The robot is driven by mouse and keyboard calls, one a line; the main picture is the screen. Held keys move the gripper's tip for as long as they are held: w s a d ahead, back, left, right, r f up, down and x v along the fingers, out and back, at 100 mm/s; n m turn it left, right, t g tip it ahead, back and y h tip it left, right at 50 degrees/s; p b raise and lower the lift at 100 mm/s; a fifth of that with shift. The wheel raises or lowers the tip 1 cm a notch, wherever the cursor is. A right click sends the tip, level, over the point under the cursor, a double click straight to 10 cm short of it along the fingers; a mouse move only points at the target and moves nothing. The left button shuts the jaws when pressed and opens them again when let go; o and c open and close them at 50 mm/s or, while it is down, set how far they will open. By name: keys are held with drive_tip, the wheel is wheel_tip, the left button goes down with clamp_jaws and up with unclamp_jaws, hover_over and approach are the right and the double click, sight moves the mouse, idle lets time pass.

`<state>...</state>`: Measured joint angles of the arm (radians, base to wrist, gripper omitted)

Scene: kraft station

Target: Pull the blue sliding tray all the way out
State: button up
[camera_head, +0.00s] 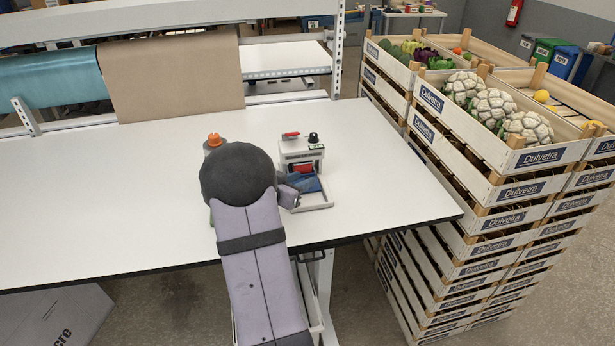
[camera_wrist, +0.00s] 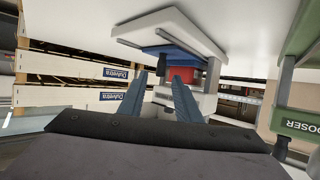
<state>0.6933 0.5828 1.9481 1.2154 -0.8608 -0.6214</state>
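A small white station (camera_head: 301,150) stands on the table, with a red lever and a black knob on top. Its blue sliding tray (camera_head: 303,183) sits low at the front, above a pale base plate. In the wrist view the blue tray (camera_wrist: 190,55) shows from an odd angle, near a red part, with a small dark piece between my fingertips. My gripper (camera_wrist: 160,76) has its two blue-grey fingers spread apart, in front of the tray. I cannot tell whether either finger touches it. In the head view my arm hides part of the gripper at the station's left.
A device with an orange knob (camera_head: 214,140) stands left of the station, partly behind my arm. It appears as a green labelled body (camera_wrist: 300,124) at the wrist view's right. Stacked crates (camera_head: 480,190) stand beyond the table's right edge. The white table (camera_head: 100,200) is clear on the left.

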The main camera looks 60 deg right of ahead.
sight(308, 177)
drive_tip(key=shift+p+x, duration=0.4)
drive_tip(key=shift+x, duration=1.7)
clamp_jaws()
